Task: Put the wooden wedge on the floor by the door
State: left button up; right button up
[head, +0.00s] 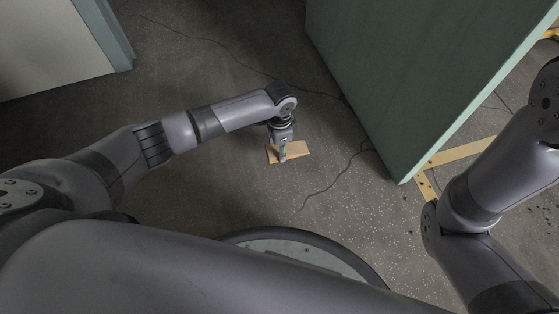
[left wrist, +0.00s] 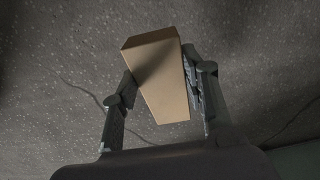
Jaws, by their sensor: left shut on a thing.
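The wooden wedge (head: 298,150) is a light tan block near the middle of the head view. In the left wrist view the wedge (left wrist: 160,75) sits between the two fingers, tapering toward the palm. My left gripper (head: 283,155) points down and is shut on the wedge, with a finger pressed to each side. I cannot tell whether the wedge touches the floor. The green door (head: 415,75) stands to the right of the wedge, with a gap of bare floor between them. My right gripper is out of view.
The dark speckled concrete floor (head: 220,190) has thin cracks and is clear around the wedge. Yellow tape lines (head: 465,151) lie beyond the door at the right. A pale panel with a teal edge (head: 117,48) stands at the upper left.

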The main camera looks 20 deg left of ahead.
pick_arm(q)
jog(key=shift+f+b, duration=1.75)
jog(key=shift+f, duration=0.9)
jog(key=shift+r, duration=0.1)
jog(key=o, duration=1.1)
jog(key=shift+o, duration=0.2)
